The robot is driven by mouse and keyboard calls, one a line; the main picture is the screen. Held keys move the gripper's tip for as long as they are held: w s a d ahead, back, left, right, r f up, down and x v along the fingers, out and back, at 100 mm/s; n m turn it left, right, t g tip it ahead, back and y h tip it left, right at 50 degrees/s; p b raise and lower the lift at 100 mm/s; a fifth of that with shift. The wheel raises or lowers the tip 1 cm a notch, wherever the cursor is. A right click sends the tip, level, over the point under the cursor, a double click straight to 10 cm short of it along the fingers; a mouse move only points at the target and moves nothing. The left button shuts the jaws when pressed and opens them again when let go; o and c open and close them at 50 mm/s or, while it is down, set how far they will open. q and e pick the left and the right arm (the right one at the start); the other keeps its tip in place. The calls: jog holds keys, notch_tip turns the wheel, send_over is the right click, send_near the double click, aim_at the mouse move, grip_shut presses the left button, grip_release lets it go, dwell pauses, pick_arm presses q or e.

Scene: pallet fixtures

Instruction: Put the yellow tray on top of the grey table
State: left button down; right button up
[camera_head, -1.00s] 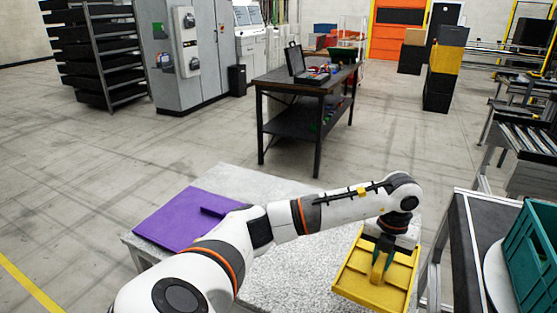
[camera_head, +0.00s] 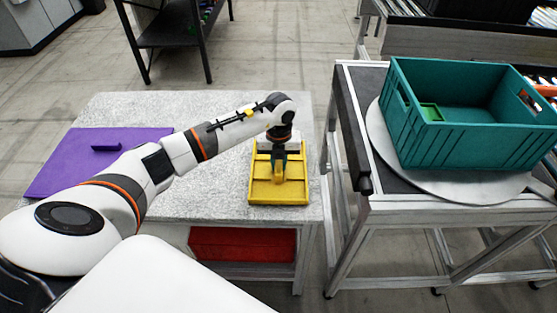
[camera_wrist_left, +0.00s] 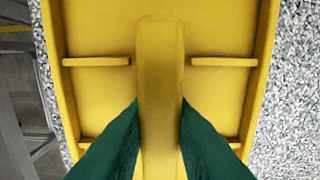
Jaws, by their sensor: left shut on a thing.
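The yellow tray (camera_head: 278,193) has low walls, inner ribs and a central upright handle. It is at the right end of the speckled grey table (camera_head: 225,200) in the head view. My left gripper (camera_head: 279,172) is above the tray, shut on its handle. In the left wrist view the green fingers of my left gripper (camera_wrist_left: 160,112) press both sides of the handle, and the tray (camera_wrist_left: 215,90) fills the middle. I cannot tell whether the tray touches the tabletop. My right gripper is not in view.
A purple tray (camera_head: 75,170) lies on the table's left side. A red bin (camera_head: 242,246) is under the tabletop. At right, past a narrow gap, a cart holds a teal crate (camera_head: 460,152) on a round metal plate (camera_head: 455,185). The middle of the tabletop is clear.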

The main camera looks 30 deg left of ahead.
pick_arm(q)
jog(key=shift+f, duration=0.15)
jog(key=shift+f, duration=0.1)
jog(key=c, duration=1.3)
grip_release()
jog(key=shift+r, duration=0.4)
notch_tip(320, 180, up, 12)
jog(key=shift+f+b, duration=0.25)
jog(key=shift+b, duration=0.95)
